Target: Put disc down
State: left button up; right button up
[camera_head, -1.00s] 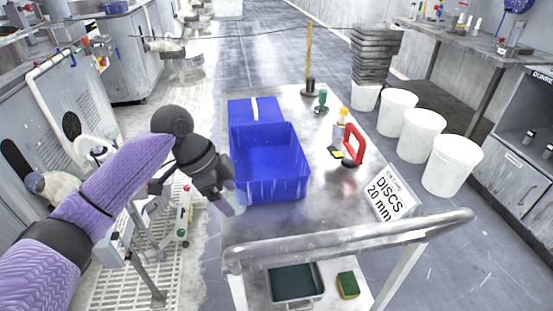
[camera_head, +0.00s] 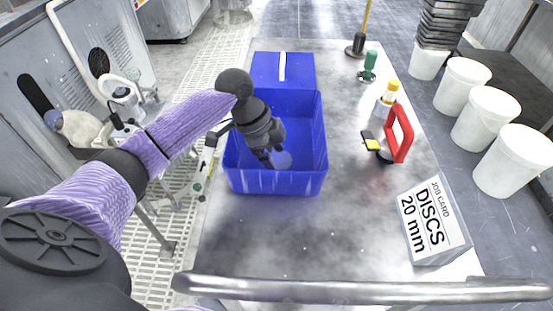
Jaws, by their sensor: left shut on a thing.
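My left gripper (camera_head: 270,160) reaches down inside the open blue bin (camera_head: 275,183), which sits on the metal cart top. It is shut on a small pale, see-through disc (camera_head: 283,160). The disc shows just beyond the fingertips, against the blue inside of the bin. I cannot tell whether it touches the bin floor. The gripper body hides part of the bin's left side. My right gripper is not in view.
A job card reading "DISCS 20 mm" (camera_head: 432,222) stands at the cart's front right. A red-handled tool (camera_head: 400,135), a bottle (camera_head: 386,106) and a green-topped item (camera_head: 369,66) stand right of the bin. A rail (camera_head: 360,290) runs along the front edge.

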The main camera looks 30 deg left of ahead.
pick_arm(q)
jog(key=shift+f, duration=0.4)
jog(key=o, duration=1)
jog(key=shift+o, duration=0.7)
jog(key=shift+a+r+p, duration=0.1)
jog(key=shift+r+p, duration=0.2)
jog(key=shift+r, duration=0.1)
jog(key=p+v, duration=0.4)
jog(key=v, duration=0.7)
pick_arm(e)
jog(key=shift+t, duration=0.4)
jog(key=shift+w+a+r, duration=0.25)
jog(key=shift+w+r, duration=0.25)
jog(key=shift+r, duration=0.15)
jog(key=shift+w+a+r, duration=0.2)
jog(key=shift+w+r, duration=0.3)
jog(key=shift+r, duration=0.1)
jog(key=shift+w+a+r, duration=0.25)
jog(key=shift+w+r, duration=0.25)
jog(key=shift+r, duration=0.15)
